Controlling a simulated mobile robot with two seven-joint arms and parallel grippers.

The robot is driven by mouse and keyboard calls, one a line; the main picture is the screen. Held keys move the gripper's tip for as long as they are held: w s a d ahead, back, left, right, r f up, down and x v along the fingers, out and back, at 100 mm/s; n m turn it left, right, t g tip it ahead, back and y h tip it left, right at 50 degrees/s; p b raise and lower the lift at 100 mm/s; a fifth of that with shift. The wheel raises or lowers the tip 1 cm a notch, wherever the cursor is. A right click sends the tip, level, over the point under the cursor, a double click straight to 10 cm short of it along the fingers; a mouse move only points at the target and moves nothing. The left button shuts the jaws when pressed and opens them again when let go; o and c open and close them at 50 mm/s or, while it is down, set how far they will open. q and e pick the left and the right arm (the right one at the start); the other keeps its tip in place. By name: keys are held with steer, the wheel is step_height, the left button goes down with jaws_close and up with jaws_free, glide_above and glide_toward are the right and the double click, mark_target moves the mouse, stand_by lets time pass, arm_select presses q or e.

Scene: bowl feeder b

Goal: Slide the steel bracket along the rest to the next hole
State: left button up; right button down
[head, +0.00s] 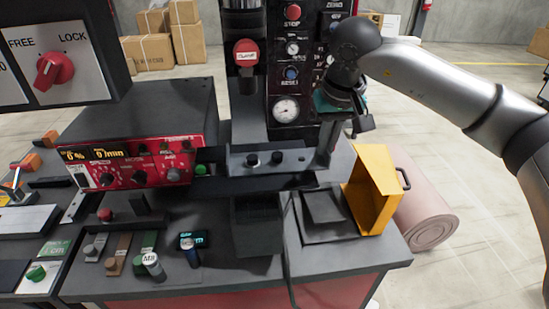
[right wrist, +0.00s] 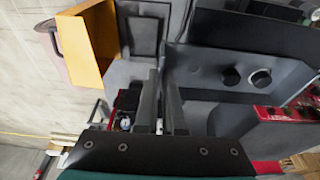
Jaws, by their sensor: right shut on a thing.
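The steel bracket (head: 265,168) lies on the dark rest (head: 262,184) below the press head (head: 246,55). It is a grey plate with two dark round holes or fittings. My right gripper (head: 325,143) is shut on the bracket's right end, coming down from above. In the right wrist view its two fingers (right wrist: 162,82) are close together at that end. The exact contact is partly hidden. My left gripper is out of view.
A yellow open bin (head: 372,192) stands right of the bracket at the table edge. A red control unit (head: 130,162) is close on the left, and a panel with a gauge (head: 286,110) stands behind. Several small weighted pieces (head: 152,265) stand at the front left.

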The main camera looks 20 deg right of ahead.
steer(key=shift+a, duration=0.15)
steer(key=shift+w+a+p, duration=0.1)
steer(key=shift+w+a, duration=0.1)
steer(key=shift+a, duration=0.55)
steer(key=shift+w+a+p, duration=0.15)
steer(key=shift+a, duration=0.6)
steer(key=shift+w+a+p, duration=0.1)
steer(key=shift+w+a, duration=0.1)
steer(key=shift+a, duration=0.65)
stand_by(0.3)
steer(key=c, duration=0.9)
jaws_free()
steer(key=shift+c, duration=0.2)
steer(key=shift+r, duration=0.1)
step_height(320, 180, up, 7)
steer(key=p, duration=0.4)
steer(key=shift+p, duration=0.35)
